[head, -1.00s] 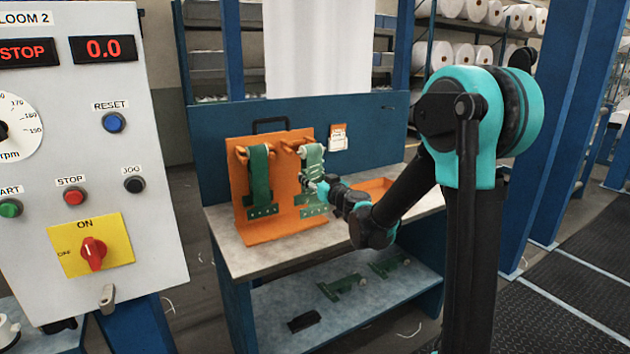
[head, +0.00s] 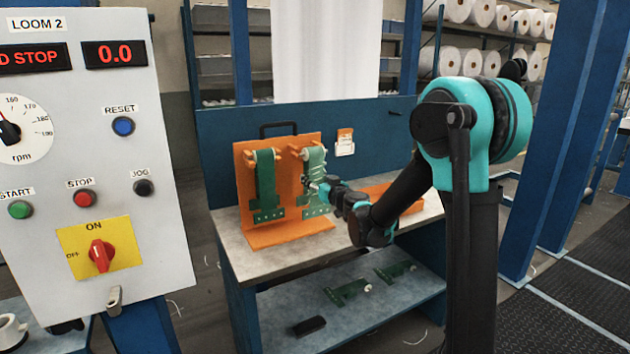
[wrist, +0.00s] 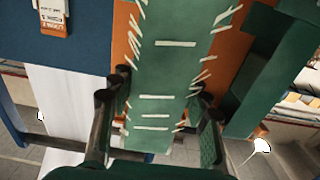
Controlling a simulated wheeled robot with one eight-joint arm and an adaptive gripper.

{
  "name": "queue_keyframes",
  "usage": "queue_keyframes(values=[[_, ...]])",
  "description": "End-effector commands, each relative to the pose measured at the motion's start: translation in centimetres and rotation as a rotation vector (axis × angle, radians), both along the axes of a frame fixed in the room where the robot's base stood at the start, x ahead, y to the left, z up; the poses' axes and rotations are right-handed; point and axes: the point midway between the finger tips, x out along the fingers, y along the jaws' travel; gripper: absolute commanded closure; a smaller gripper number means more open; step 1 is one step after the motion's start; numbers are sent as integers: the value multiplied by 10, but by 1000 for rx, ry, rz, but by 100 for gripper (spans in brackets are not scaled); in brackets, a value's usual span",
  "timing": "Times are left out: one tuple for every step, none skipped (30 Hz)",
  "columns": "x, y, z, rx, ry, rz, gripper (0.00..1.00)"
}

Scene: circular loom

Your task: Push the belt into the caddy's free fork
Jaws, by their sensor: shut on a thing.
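The orange caddy (head: 241,200) stands upright on the bench, with two forks near its top. One plain green belt (head: 266,180) hangs from the left fork (head: 250,156). A paler green belt with white stitches (head: 316,160) hangs at the right fork (head: 296,150); whether it is fully seated there I cannot tell. My gripper (head: 315,186) is at this stitched belt, below the fork. In the wrist view the stitched belt (wrist: 162,65) runs between my fingers, and my gripper (wrist: 161,100) is shut on it. The fork itself is not clear in the wrist view.
An orange tray (head: 385,195) lies on the bench right of the caddy, behind my arm. A tag (head: 344,142) hangs on the blue back panel. Green parts (head: 345,291) and a black block (head: 309,326) lie on the lower shelf. A control panel (head: 85,190) stands close on the left.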

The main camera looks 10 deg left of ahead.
Motion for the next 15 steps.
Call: queue_keyframes(values=[[1,1,0,0,0,0,100],[2,1,0,0,0,0,100],[3,2,0,0,0,0,100],[4,3,0,0,0,0,100],[4,3,0,0,0,0,100],[5,3,0,0,0,0,100],[6,4,0,0,0,0,100],[6,4,0,0,0,0,100],[7,5,0,0,0,0,100],[7,5,0,0,0,0,100],[7,5,0,0,0,0,100],[7,5,0,0,0,0,100],[7,5,0,0,0,0,100],[7,5,0,0,0,0,100],[7,5,0,0,0,0,100]])
